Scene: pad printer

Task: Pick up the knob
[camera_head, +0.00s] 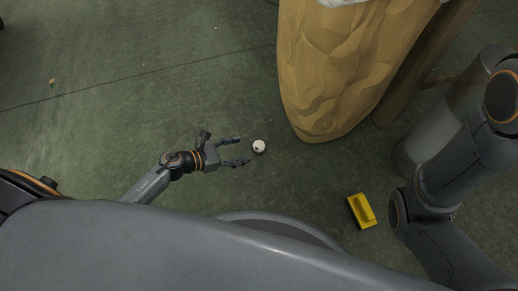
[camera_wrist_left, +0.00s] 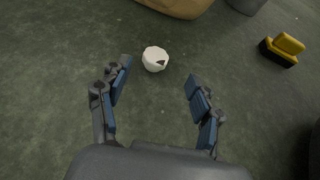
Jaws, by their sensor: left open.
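The knob (camera_head: 259,146) is a small white round piece with a dark mark, lying on the green floor. It also shows in the left wrist view (camera_wrist_left: 154,58), ahead of the fingers and a little left of the middle between them. My left gripper (camera_head: 243,151) is open and empty, with its fingertips just short of the knob. In the left wrist view the two blue-padded fingers (camera_wrist_left: 158,82) are spread wide apart, with bare floor between them. My right gripper is not seen; only my right arm's links show at the right.
A tan, bulging sack-like object (camera_head: 335,75) stands just beyond the knob to the upper right. A yellow and black block (camera_head: 362,210) lies on the floor at the lower right. The floor (camera_head: 130,110) to the left is mostly clear.

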